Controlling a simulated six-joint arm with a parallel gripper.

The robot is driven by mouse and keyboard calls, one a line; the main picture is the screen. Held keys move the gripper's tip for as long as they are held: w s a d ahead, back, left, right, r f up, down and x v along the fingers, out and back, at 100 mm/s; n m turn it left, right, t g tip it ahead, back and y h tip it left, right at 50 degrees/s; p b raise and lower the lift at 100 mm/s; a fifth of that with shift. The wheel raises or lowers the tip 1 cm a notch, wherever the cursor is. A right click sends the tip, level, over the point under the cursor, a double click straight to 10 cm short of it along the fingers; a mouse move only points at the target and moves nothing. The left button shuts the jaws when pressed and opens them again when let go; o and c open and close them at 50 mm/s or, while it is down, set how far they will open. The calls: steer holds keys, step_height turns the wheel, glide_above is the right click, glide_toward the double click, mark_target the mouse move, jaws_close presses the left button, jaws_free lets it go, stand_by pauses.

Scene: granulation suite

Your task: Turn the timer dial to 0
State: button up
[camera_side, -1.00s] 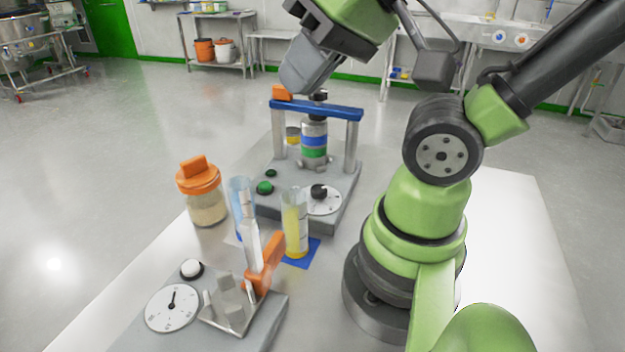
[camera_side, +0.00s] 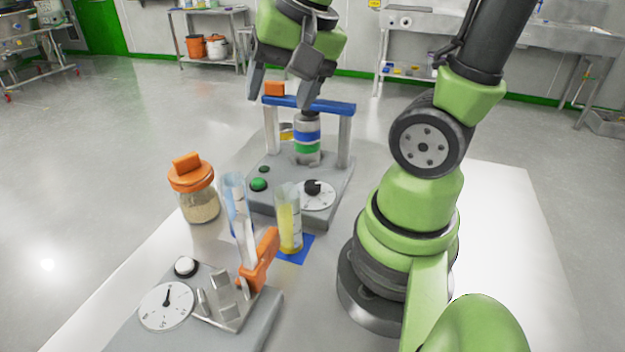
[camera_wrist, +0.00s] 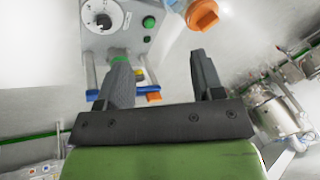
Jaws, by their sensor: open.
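A white dial (camera_side: 318,195) with a black knob is on the front right of the far grey machine (camera_side: 285,207). This dial also shows at the upper left in the wrist view (camera_wrist: 103,21). A second white, marked dial (camera_side: 167,306) with a black pointer, pointing roughly up, is on the near grey device (camera_side: 235,325). I cannot tell which is the timer dial. The marks are too small to read.
An orange-lidded jar (camera_side: 195,190) stands left of the far machine. A bluish cylinder (camera_side: 235,195) and a yellow-filled cylinder (camera_side: 289,220) stand between the devices. An orange lever (camera_side: 262,262) rises from the near device. An orange block (camera_side: 274,88) sits by the blue bar.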

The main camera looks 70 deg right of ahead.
steer(key=d+f+m+g, duration=0.2)
steer(key=d+f+m, duration=0.3)
steer(key=m+g, duration=0.2)
steer(key=m, duration=0.3)
glide_above(312, 183)
step_height(312, 183, down, 6)
steer(key=f, duration=0.1)
steer(key=shift+s+f, duration=0.1)
steer(key=shift+f, duration=0.2)
step_height(312, 183, down, 9)
steer(key=c, duration=0.9)
steer(key=shift+n, duration=0.3)
